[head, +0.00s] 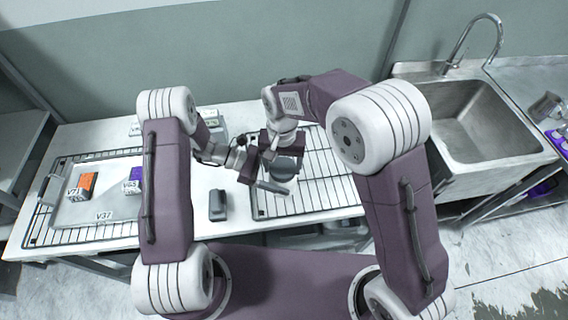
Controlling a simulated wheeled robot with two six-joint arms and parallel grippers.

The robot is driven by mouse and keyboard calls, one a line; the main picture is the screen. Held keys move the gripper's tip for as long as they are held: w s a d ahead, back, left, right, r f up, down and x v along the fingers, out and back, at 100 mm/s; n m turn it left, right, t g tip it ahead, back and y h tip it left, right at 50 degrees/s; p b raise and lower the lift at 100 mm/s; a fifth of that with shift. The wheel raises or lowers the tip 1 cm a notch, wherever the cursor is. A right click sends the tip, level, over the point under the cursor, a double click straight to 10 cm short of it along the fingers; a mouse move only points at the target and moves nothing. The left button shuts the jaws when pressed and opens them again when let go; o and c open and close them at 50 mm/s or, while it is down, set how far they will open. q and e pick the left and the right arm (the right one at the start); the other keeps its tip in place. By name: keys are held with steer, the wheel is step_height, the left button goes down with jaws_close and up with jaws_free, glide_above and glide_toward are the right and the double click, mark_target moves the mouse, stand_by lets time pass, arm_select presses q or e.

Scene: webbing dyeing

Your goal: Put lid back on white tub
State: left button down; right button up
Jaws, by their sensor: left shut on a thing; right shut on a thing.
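A small white tub (291,184) stands at the left part of the right-hand wire rack, partly hidden by my grippers. A dark grey round lid (287,165) is at the top of the tub; I cannot tell whether it is seated or held just above. My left gripper (262,180) comes in from the left, low beside the tub, and appears shut on the tub's side. My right gripper (284,152) is above it, pointing down, and appears shut on the lid. The fingertips of both are small and partly hidden.
A dark grey block (218,206) stands on the white table left of the right-hand rack (330,190). A tray (112,208) at the left holds an orange-marked box (86,186) and a purple-marked box (132,181). A metal sink (480,125) is at the right.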

steer(key=m, duration=0.6)
steer(key=shift+w+a+m, duration=0.1)
steer(key=shift+a+m, duration=0.15)
steer(key=shift+m, duration=0.15)
steer(key=m, duration=0.6)
steer(key=shift+w+a+m, duration=0.1)
steer(key=shift+w+m, duration=0.05)
steer(key=shift+m, duration=0.25)
steer(key=m, duration=0.6)
steer(key=shift+w+m, duration=0.2)
steer(key=shift+m, duration=0.1)
steer(key=m, duration=0.4)
steer(key=shift+w+m, duration=0.15)
steer(key=shift+m, duration=0.25)
steer(key=o, duration=1.4)
step_height(320, 180, up, 12)
steer(key=shift+f, duration=0.1)
